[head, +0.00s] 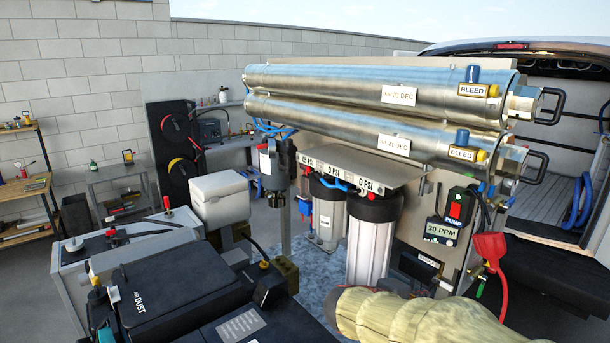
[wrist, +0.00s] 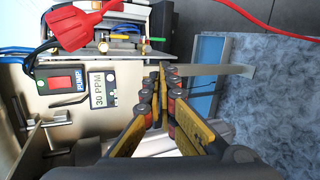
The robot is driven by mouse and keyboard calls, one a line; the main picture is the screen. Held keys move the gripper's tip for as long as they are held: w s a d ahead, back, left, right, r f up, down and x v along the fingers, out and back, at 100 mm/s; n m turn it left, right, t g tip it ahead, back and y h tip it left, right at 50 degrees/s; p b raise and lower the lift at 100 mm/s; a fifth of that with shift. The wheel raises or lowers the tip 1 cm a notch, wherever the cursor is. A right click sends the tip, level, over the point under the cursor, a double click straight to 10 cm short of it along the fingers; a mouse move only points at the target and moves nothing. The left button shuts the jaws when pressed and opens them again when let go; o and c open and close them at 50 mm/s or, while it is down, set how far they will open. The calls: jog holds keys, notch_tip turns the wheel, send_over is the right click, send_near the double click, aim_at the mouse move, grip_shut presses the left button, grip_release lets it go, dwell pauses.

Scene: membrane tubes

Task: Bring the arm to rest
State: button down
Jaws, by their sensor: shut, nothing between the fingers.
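My gripper (wrist: 160,78) shows in the wrist view with its yellow-and-black fingers together at the tips and nothing between them. It is in front of the panel, beside the 30 PPM display (wrist: 103,88) and the red pump switch (wrist: 61,82). In the head view my arm in its pale yellow sleeve (head: 420,316) comes in at the lower right, below the panel. The gripper itself cannot be made out in the head view.
Two steel membrane tubes (head: 350,85) lie across the top of the rack. Filter housings (head: 370,240) hang beneath them. A black case (head: 170,295) is at the lower left.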

jog(key=s+a+f+m+y+b, duration=0.2)
jog(key=s+a+f+y+b, duration=0.1)
jog(key=s, duration=0.6)
jog(key=s+a+f+m+y+b, duration=0.3)
jog(key=s+a+f+y+b, duration=0.1)
jog(key=s, duration=0.5)
jog(key=s+a+f+m+g+y+b, duration=0.1)
jog(key=s+a+f+m+y+b, duration=0.2)
jog(key=s+f+b, duration=0.3)
jog(key=s+y, duration=0.1)
jog(key=s, duration=0.2)
jog(key=shift+a+f, duration=0.2)
jog(key=shift+f, duration=0.15)
jog(key=shift+s, duration=0.15)
